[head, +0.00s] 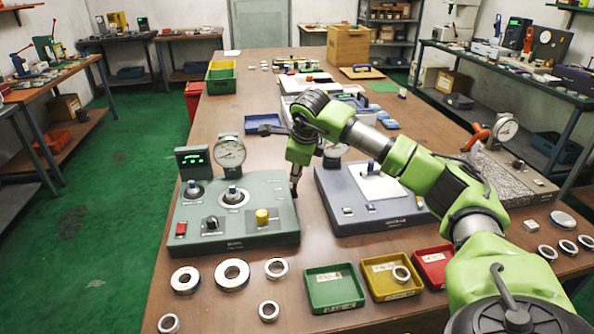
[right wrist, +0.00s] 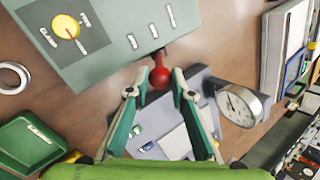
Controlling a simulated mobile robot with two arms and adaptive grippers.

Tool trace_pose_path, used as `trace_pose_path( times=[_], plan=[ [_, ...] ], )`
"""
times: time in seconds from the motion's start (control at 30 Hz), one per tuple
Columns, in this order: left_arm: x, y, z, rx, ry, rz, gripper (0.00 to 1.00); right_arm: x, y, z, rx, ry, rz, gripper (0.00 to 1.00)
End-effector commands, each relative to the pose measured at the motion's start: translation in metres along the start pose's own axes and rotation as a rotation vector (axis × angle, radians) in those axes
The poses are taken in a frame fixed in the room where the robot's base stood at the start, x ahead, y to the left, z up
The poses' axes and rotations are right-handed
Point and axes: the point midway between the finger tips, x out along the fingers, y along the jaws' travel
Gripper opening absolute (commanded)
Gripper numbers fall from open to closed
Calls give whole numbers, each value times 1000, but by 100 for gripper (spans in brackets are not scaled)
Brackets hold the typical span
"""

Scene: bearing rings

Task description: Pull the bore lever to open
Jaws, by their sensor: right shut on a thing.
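The bore lever shows in the right wrist view as a red ball knob (right wrist: 160,76) on a short stem at the edge of the grey-green gauge console (right wrist: 115,62). My right gripper (right wrist: 160,84) is shut on the red knob, one finger on each side of it. In the head view the console (head: 262,235) stands on the table at left of centre, and my right gripper (head: 295,186) reaches down at its right side. The knob is mostly hidden there. My left gripper is not in view.
A second grey console (head: 330,205) stands close to the right of the lever, with a dial gauge (right wrist: 240,105) nearby. Green (head: 334,288), yellow (head: 391,277) and red (head: 433,266) trays and several metal rings lie along the front of the table.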

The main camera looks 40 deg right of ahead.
Motion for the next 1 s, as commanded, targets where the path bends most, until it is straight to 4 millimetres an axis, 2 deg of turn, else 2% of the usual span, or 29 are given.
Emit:
trace_pose_path(
  times=[0.03, 0.07, 0.1, 0.73, 0.87, 1.0],
  plan=[
    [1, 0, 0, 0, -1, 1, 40, 8, 14, -4, -11, 20, 31, 29],
    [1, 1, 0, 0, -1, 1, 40, 8, 14, -4, -11, 20, 31, 37],
    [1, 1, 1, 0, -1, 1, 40, 8, 14, -4, -11, 20, 31, 38],
    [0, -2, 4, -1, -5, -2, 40, 1, 7, -2, -5, 10, 18, 38],
    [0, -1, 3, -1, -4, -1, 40, -13, 6, -1, -4, 7, 17, 38],
    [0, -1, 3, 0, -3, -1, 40, -42, 5, -1, -6, 6, 15, 38]
  ],
)
